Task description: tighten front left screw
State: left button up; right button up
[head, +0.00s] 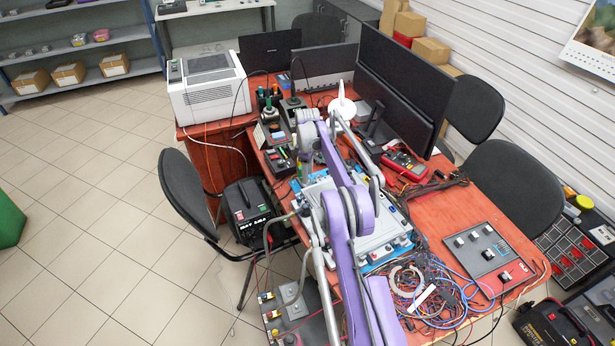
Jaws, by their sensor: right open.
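A grey-white boxy unit with blue edging (372,248) lies on the red-brown desk, largely covered by my purple and grey arm. Small knobs or connectors show along its front edge. I cannot make out the front left screw; it is too small or hidden. My right gripper (303,172) is small in the view, at the far end of the arm near the unit's back left corner. It is open, and I see nothing held in it. Whether it touches the unit cannot be told. I cannot pick out my left gripper.
Tangled wires (425,290) and a grey control panel (487,255) crowd the desk's near right. A large monitor (408,85) and white printer (208,88) stand behind. A black chair (185,195) and black power box (248,210) are left.

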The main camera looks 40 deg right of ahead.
jog(key=shift+f, duration=0.85)
grip_shut()
